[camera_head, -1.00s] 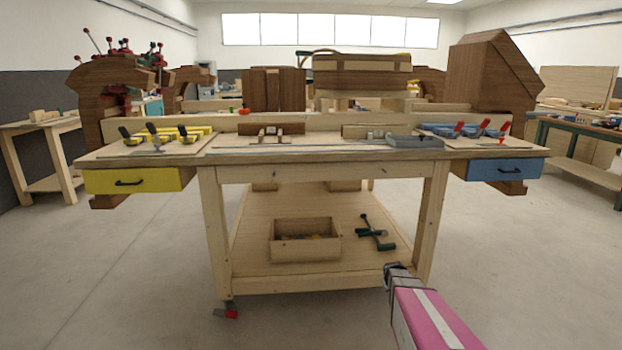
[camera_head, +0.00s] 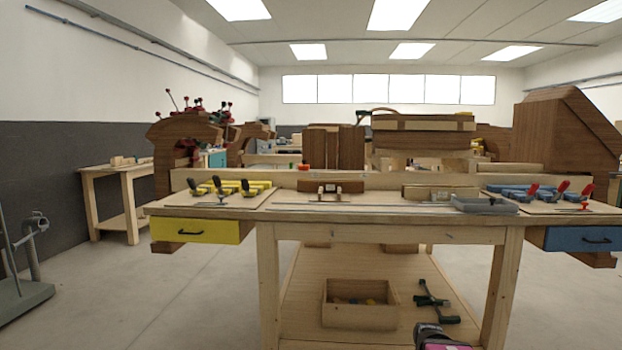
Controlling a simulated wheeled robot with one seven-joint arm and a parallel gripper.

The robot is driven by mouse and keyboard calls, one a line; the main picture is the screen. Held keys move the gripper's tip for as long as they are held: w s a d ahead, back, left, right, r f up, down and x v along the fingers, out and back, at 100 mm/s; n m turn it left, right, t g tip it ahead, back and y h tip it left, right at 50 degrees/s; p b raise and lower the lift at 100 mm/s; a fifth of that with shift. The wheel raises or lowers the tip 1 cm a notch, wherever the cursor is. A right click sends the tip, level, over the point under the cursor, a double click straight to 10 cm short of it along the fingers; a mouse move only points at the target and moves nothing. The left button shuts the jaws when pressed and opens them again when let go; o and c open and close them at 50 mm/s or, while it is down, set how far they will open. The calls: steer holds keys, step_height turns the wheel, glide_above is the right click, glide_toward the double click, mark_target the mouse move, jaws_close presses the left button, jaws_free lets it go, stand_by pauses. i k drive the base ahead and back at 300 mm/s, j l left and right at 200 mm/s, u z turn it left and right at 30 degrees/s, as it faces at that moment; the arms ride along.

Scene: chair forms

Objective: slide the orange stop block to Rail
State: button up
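A small orange piece (camera_head: 304,167) shows at the top edge of the long wooden rail (camera_head: 375,181) along the back of the workbench. It is too small to tell whether it is the stop block, or whether it touches the rail. My gripper (camera_head: 430,332) is at the bottom edge of the picture, low in front of the bench and well apart from the orange piece. Its fingers are dark and partly cut off, so their opening cannot be made out.
The workbench (camera_head: 390,212) has a yellow drawer (camera_head: 196,231) and a blue drawer (camera_head: 590,238). Yellow clamps (camera_head: 235,188), blue clamps (camera_head: 540,191) and a grey tray (camera_head: 484,204) lie on top. A wooden box (camera_head: 358,305) and a green clamp (camera_head: 433,300) are on the lower shelf.

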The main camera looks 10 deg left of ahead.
mark_target(304, 165)
steer(key=i+j, duration=0.35)
steer(key=j, duration=0.2)
steer(key=i+j+u, duration=0.1)
steer(key=i+j, duration=0.25)
steer(key=j, duration=0.2)
steer(key=i+j, duration=0.35)
steer(key=j, duration=0.2)
steer(key=i+j, duration=0.4)
steer(key=j, duration=0.15)
steer(key=k+z, duration=0.2)
steer(key=k, duration=0.15)
steer(key=k+l+z, duration=0.2)
steer(key=k, duration=0.15)
